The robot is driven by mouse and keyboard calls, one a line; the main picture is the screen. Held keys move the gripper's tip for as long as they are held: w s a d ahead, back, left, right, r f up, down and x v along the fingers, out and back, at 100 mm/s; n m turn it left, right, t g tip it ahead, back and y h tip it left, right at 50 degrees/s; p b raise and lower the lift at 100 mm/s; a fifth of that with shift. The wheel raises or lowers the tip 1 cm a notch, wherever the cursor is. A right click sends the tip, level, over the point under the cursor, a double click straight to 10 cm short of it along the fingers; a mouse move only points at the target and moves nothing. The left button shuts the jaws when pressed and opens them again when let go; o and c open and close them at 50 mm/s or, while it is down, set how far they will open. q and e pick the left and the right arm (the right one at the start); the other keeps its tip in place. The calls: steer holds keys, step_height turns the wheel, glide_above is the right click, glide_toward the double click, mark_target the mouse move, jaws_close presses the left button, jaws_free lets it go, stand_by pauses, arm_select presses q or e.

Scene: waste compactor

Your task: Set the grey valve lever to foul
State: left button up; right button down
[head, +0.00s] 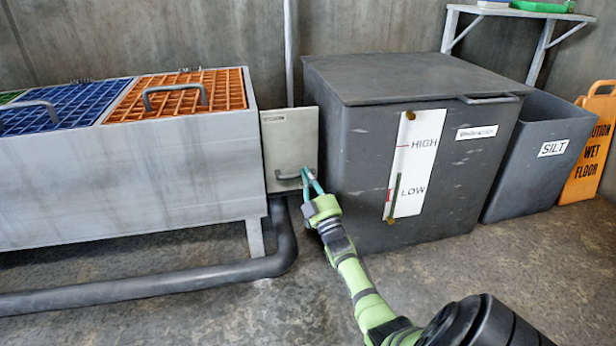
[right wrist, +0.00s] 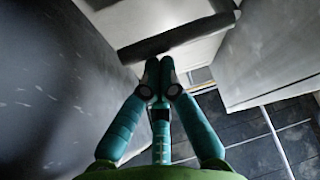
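A pale cabinet panel (head: 290,135) with a small label stands between the steel trough and the dark bin. A grey bar handle (head: 287,177) crosses its lower part. In the right wrist view a dark bar (right wrist: 175,37), apparently that handle, lies just past the fingertips. My right gripper (head: 309,176) is at the handle's right end. Its teal fingers (right wrist: 161,72) meet at the tips with nothing visible between them; contact with the bar cannot be told. No lever marked foul can be made out. My left gripper is not in view.
The dark lidded bin (head: 360,160) with a HIGH/LOW gauge (head: 413,165) stands close on the right of the gripper. The steel trough (head: 130,185) is on the left. A thick dark pipe (head: 210,274) runs along the floor. The SILT bin (head: 540,165) is farther right.

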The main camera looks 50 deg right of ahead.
step_height(320, 180, up, 10)
stand_by(0.6)
stand_by(0.5)
